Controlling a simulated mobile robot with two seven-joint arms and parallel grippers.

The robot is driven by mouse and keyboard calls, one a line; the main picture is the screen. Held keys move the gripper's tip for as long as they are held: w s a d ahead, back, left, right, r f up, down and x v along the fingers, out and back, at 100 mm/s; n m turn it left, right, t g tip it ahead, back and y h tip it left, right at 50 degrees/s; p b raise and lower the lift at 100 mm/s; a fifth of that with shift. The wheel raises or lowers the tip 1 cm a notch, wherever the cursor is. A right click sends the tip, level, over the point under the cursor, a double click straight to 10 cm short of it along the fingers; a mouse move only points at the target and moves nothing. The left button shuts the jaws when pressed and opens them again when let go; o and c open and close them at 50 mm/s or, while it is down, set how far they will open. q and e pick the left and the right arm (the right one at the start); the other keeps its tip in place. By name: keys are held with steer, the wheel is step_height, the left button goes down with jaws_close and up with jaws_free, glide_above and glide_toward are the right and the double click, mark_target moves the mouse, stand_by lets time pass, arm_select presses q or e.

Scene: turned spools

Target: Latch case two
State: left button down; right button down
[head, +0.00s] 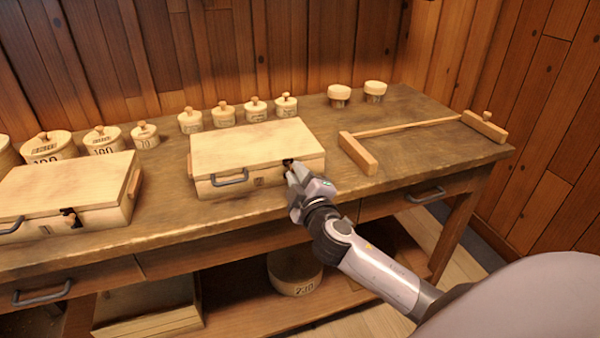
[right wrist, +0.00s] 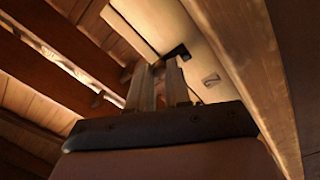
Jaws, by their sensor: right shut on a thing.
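Case two, a pale wooden box (head: 258,143) with a shut lid, stands near the table's front edge; a small mark on its front is too small to read surely. It has a dark handle (head: 230,178) and a dark latch (head: 288,162) at the front right. My right gripper (head: 290,174) is shut on the latch, its fingertips hiding most of it. In the right wrist view the fingers (right wrist: 160,82) reach up to the case front (right wrist: 205,65), beside a dark latch part (right wrist: 177,52). My left gripper is not in view.
Another wooden case (head: 70,186) with a dark latch stands at the left. Several lidded round boxes (head: 223,114) line the back. Two round-topped pieces (head: 375,91) and a wooden frame-like bar tool (head: 408,127) are at the right. A round box (head: 295,272) sits on the lower shelf.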

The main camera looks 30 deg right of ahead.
steer(key=shift+n, duration=0.4)
steer(key=c, duration=1.1)
jaws_free()
steer(key=shift+o, duration=0.2)
steer(key=shift+a, duration=0.1)
steer(key=v, duration=0.7)
steer(key=s+a+f+m+g+y+p, duration=0.2)
steer(key=s+a+f, duration=0.3)
steer(key=s+f, duration=0.4)
steer(key=s+a+f+m+g+y+p, duration=0.2)
steer(key=s+a+f+m+g+y, duration=0.2)
steer(key=s+f, duration=0.6)
steer(key=shift+a+f+m+g+y, duration=0.35)
steer(key=shift+a+m+g, duration=0.15)
steer(key=shift+m, duration=0.2)
